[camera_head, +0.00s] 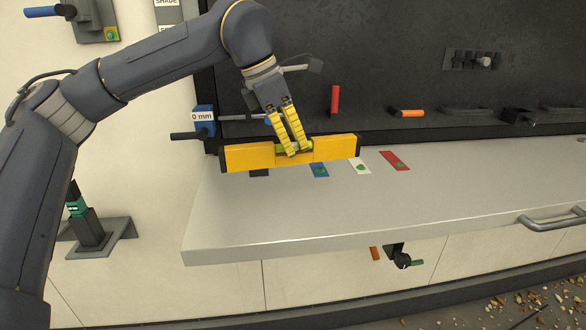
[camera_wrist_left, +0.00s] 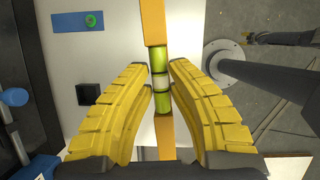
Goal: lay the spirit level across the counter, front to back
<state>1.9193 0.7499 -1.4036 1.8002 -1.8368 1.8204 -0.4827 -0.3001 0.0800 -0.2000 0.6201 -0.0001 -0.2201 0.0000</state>
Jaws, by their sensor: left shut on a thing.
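The spirit level is a long yellow bar with black end caps (camera_head: 245,157), near the back left of the grey counter (camera_head: 300,215). In the head view it runs left to right, roughly along the counter's back edge. My left gripper (camera_head: 299,148) is shut on its middle, by the green vial. In the left wrist view the level (camera_wrist_left: 154,22) passes between the yellow fingers (camera_wrist_left: 160,90), its green vials showing. It appears held above the counter; the exact gap is hard to tell.
Blue (camera_head: 319,169), white (camera_head: 359,162) and red (camera_head: 395,161) patches with green marks lie at the counter's back. A blue block marked 0 mm (camera_head: 203,120) stands by the back left corner. The counter's front and right are bare. A handle (camera_head: 550,219) is on the front edge.

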